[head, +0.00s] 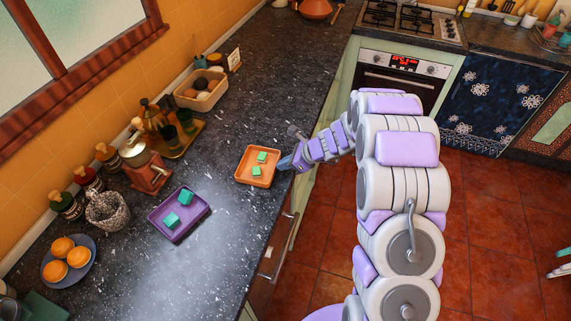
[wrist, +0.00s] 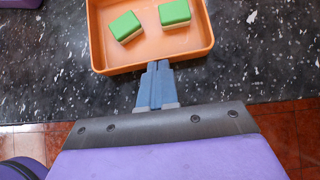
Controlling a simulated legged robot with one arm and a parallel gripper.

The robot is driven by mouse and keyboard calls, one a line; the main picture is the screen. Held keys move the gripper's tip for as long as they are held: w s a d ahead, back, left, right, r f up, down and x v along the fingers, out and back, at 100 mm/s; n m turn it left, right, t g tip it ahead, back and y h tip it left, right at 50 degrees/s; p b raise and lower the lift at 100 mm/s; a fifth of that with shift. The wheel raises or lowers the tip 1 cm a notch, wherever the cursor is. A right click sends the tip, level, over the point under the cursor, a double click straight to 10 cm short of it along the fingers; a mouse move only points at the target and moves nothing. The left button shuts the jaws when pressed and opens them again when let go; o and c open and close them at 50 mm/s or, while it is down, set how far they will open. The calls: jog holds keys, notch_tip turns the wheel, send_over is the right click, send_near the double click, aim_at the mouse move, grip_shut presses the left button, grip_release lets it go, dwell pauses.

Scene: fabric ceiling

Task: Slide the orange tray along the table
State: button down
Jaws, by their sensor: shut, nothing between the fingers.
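The orange tray (head: 245,177) lies flat on the dark speckled counter, near its front edge. It also shows in the wrist view (wrist: 154,49). Two green blocks sit inside it: one (head: 262,157) towards the back and one (head: 257,171) nearer the middle. My gripper (head: 284,163) is at the tray's right side in the head view. In the wrist view my gripper (wrist: 157,66) is shut and empty, its fingertips at the tray's near wall. I cannot tell whether they touch it.
A purple tray (head: 202,208) with two teal blocks lies left of the orange tray. A basket (head: 219,92), bottles, a brown grinder (head: 149,178) and a plate of orange fruit (head: 88,273) line the wall side. Clear counter lies behind the orange tray, towards the stove (head: 411,22).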

jog(key=w+a+p, duration=0.2)
jog(key=a, duration=0.3)
jog(key=w+a+p, duration=0.1)
jog(key=a+p, duration=0.2)
jog(key=a, duration=0.2)
jog(key=w+a+p, duration=0.2)
jog(key=a+p, duration=0.1)
jog(key=a, duration=0.2)
jog(key=shift+w, duration=0.3)
jog(key=shift+f, duration=0.1)
